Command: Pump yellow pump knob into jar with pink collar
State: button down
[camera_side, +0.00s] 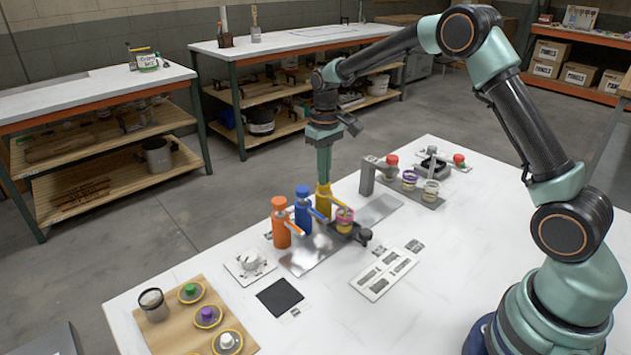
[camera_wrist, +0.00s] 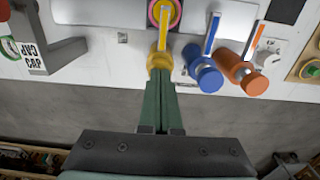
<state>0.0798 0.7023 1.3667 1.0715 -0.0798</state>
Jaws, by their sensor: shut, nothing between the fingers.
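The yellow pump (camera_side: 323,204) stands at the far end of a row of three pumps, beyond the blue one. My gripper (camera_side: 324,180) points straight down over it, shut and empty, with its fingertips at the pump's top. They appear to touch the knob, but how far it is pressed I cannot tell. In the wrist view my gripper (camera_wrist: 160,82) partly covers the yellow knob (camera_wrist: 158,60). The yellow spout reaches over the jar with the pink collar (camera_side: 344,214). That jar shows under the spout end in the wrist view (camera_wrist: 152,14), in a dark holder (camera_side: 350,232).
The blue pump (camera_side: 303,213) and orange pump (camera_side: 280,228) stand close beside the yellow one. A grey stand (camera_side: 367,176) with a red knob and two more jars is behind to the right. A wooden board (camera_side: 170,323) with lids is front left.

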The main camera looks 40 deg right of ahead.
jog(key=shift+r, duration=1.35)
jog(key=shift+f, duration=0.15)
jog(key=shift+f, duration=1.25)
jog(key=shift+r, duration=1.4)
jog(key=shift+r, duration=2)
